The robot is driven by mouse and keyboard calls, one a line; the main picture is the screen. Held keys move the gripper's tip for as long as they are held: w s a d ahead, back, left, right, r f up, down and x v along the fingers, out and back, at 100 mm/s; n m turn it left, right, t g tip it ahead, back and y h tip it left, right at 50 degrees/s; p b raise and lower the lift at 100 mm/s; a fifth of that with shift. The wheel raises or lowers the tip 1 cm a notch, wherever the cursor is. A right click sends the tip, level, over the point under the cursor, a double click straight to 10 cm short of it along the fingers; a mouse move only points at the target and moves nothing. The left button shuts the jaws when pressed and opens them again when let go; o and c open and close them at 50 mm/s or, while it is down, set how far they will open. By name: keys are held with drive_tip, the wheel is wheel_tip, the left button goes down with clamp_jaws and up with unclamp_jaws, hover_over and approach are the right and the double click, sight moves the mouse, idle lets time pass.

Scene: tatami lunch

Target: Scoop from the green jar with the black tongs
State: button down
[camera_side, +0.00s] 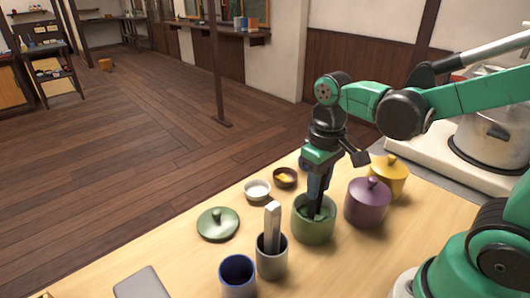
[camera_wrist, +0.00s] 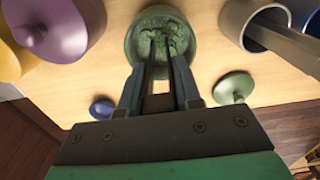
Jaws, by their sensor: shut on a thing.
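The green jar (camera_side: 314,228) stands open on the wooden table, and its mouth shows at the top of the wrist view (camera_wrist: 133,40). It holds green contents (camera_wrist: 146,38). My gripper (camera_side: 318,188) is above the jar, pointing down, and shut on the black tongs (camera_side: 317,209). In the wrist view, the tongs (camera_wrist: 153,60) run from between my gripper's fingers (camera_wrist: 160,95) into the jar. Their two tips are inside the mouth, at the green contents; how deep they sit is hard to tell. A green lid (camera_side: 218,224) lies on the table to the left.
A lidded purple jar (camera_side: 366,207) stands close right of the green jar, with a yellow jar (camera_side: 388,178) behind. A grey cup with a utensil (camera_side: 272,262) and a blue-lined cup (camera_side: 238,280) stand front left. Small white (camera_side: 257,190) and brown (camera_side: 285,178) bowls sit behind.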

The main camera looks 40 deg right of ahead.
idle(0.4)
drive_tip(key=shift+r, duration=4.45)
